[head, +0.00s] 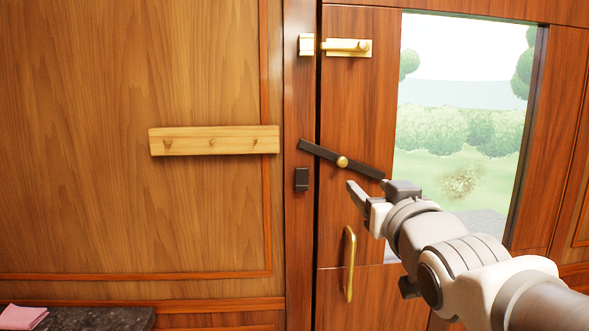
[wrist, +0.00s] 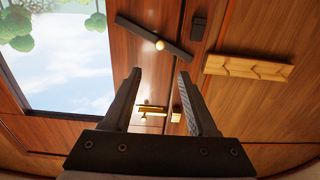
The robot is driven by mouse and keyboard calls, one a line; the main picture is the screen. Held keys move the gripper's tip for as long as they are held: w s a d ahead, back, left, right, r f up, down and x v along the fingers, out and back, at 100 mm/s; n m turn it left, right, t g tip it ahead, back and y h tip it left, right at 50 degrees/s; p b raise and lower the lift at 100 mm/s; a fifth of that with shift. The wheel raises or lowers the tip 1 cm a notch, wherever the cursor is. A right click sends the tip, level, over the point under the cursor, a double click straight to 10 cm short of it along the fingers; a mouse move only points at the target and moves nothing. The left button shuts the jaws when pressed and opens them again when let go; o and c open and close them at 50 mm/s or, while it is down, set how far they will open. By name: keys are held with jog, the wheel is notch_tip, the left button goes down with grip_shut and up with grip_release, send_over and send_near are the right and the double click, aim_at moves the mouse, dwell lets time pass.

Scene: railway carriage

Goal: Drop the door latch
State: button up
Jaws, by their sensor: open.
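The door latch (head: 322,152) is a dark bar on the wooden door, turning on a brass pivot (head: 342,162). It is tilted, its left end raised and its right end lower. A small dark catch block (head: 301,180) sits on the door frame, below and apart from the bar's left end. My gripper (head: 376,189) is open by the bar's lower right end; I cannot tell whether they touch. In the wrist view the latch (wrist: 138,32) lies beyond the open, empty fingers (wrist: 159,73), and the catch block (wrist: 198,27) also shows.
A brass bolt (head: 348,48) is higher on the door, and a brass handle (head: 349,265) is below the latch. A wooden peg rail (head: 214,140) is on the left wall. A window (head: 462,110) fills the door's right part. A dark counter (head: 100,318) holds a pink cloth (head: 22,316).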

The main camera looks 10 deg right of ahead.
aim_at(343, 164)
jog(key=w, duration=1.7)
grip_shut()
jog(key=shift+f, duration=0.1)
dwell(1.0)
